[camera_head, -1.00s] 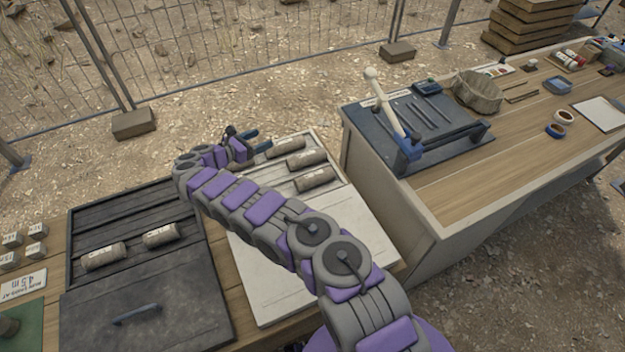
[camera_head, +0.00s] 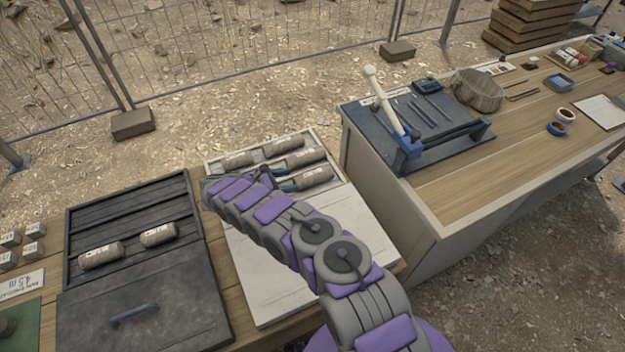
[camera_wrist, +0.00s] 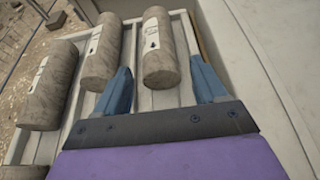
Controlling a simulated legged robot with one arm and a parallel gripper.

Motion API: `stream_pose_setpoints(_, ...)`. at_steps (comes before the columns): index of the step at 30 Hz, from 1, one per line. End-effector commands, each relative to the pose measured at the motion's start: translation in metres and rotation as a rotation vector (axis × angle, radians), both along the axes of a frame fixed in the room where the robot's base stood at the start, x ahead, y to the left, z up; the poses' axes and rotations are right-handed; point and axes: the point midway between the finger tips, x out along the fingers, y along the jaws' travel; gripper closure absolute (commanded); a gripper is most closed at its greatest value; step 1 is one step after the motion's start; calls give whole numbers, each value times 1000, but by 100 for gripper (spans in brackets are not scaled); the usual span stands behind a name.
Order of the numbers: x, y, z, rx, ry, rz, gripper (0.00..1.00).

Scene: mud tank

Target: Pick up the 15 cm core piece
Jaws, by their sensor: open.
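My gripper (camera_head: 280,178) is open over the white tray (camera_head: 340,218). In the wrist view its two blue fingers (camera_wrist: 161,68) are spread on either side of the near end of a grey-brown core piece (camera_wrist: 158,42) with a pale label. This appears to be the nearest core piece (camera_head: 315,176) in the head view. Its contact with the fingers cannot be made out. A second core piece (camera_wrist: 101,50) lies just left of the left finger, and a third (camera_wrist: 48,85) lies farther left. The label writing is too small to read, so I cannot tell which is 15 cm.
A dark tray (camera_head: 128,205) at left holds two labelled core pieces (camera_head: 101,255). Its dark lid (camera_head: 150,318) has a blue handle. A bench (camera_head: 470,190) stands right of the white tray, with a blue-jawed tool (camera_head: 388,108) on it. A wire fence runs behind.

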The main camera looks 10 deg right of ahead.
Motion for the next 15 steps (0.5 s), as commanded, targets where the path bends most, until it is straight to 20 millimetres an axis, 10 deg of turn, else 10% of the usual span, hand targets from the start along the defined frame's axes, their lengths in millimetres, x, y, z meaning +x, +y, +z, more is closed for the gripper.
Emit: stream_pose_setpoints(15,10,-42,-19,-2,0,0,29)
